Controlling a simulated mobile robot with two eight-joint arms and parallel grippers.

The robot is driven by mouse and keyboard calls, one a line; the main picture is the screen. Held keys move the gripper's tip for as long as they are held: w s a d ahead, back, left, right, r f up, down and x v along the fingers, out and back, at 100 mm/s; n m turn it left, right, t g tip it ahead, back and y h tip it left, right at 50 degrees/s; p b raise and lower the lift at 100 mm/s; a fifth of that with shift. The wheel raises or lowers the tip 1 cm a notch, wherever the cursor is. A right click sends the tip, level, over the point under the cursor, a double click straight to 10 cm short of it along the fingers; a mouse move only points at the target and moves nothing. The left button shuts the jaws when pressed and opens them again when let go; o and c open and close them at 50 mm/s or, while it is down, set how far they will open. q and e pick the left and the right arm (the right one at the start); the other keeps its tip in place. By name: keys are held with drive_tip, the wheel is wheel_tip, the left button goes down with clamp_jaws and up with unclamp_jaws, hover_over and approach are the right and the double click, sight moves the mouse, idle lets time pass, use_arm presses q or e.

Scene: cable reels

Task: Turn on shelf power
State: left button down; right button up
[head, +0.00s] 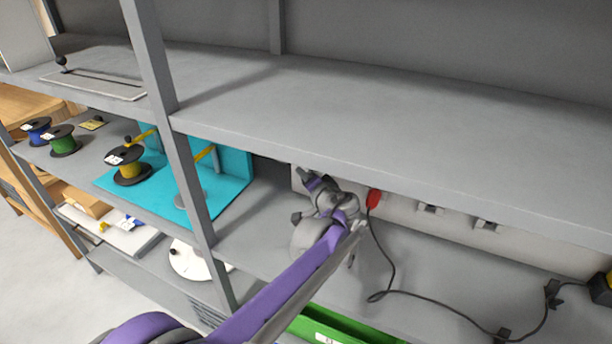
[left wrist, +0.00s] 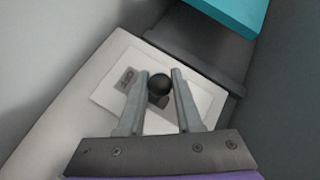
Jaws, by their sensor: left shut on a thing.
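In the left wrist view a white switch plate (left wrist: 203,95) with a grey label is fixed on a pale housing. A round black knob (left wrist: 159,83) stands out from it, between the two fingers of my left gripper (left wrist: 161,73). My left gripper is shut on the knob. In the head view my left gripper (head: 309,177) reaches under the upper shelf board to the left end of a long pale power box (head: 405,207). There the gripper and arm hide the switch. My right gripper is in neither view.
A red plug (head: 373,198) and sockets sit on the power box; a black cable (head: 408,291) lies on the shelf. A turquoise stand (head: 234,174), several reels and a shelf post (head: 176,140) are left. A green crate (head: 345,326) is below.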

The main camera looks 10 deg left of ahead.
use_arm(q)
drive_tip(key=shift+w+r+m+g+p, duration=0.1)
drive_tip(key=shift+r+m+g+p, duration=0.4)
drive_tip(key=shift+r+g, duration=0.15)
drive_tip(key=shift+f, duration=0.1)
drive_tip(key=c, duration=0.6)
unclamp_jaws()
drive_tip(key=v, duration=1.1)
drive_tip(key=shift+w, duration=0.1)
